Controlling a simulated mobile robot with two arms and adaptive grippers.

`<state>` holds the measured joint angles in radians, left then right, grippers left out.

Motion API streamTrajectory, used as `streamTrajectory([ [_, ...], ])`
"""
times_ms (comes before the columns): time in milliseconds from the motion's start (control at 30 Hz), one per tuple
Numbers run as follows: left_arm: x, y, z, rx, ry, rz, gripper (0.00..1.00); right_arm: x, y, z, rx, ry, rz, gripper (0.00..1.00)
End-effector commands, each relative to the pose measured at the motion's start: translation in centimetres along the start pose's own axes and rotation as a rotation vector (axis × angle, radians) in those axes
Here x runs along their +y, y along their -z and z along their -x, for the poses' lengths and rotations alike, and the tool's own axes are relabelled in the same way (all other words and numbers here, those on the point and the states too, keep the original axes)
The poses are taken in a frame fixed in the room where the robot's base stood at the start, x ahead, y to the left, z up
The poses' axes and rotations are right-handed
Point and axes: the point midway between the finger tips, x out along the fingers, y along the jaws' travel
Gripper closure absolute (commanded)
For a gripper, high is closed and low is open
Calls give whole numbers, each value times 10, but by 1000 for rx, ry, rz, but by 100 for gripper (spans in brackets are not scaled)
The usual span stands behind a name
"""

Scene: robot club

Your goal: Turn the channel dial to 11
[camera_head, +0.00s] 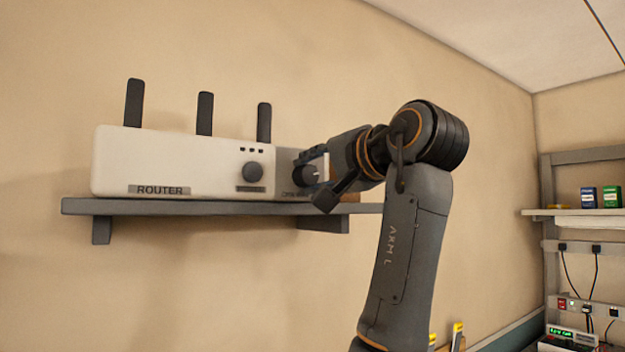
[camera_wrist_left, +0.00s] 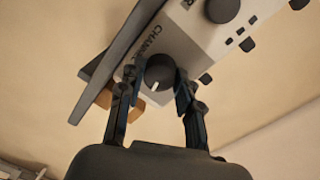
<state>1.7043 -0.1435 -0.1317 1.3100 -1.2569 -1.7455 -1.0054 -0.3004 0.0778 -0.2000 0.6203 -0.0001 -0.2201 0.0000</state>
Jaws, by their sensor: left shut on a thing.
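The channel dial (camera_head: 306,175) is a dark round knob on a grey panel (camera_head: 288,160) beside the router, partly hidden by my left gripper in the head view. In the left wrist view the dial (camera_wrist_left: 158,71) carries a short white mark, and part of the word "CHANNEL" is printed next to it. My left gripper (camera_wrist_left: 157,82) is shut on the dial, with a finger on each side. In the head view the left gripper (camera_head: 322,180) reaches it from the right. The dial's numbers are not readable. My right gripper is not in view.
A white router (camera_head: 180,165) with three dark antennas and its own knob (camera_head: 252,172) stands left of the panel. Both are on a grey wall shelf (camera_head: 190,207). A rack (camera_head: 560,213) with small boxes stands far right. An orange-brown thing (camera_wrist_left: 125,102) lies near the dial.

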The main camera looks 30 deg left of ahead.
Motion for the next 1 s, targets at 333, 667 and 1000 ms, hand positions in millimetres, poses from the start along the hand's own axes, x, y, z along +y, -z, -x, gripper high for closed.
streamTrajectory([
  [333,1,0,0,-20,9,-326,97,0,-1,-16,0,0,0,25],
  [667,1,1,0,-39,13,-593,97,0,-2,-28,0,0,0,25],
  [1000,1,1,0,-49,13,-746,97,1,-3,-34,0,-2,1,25],
])
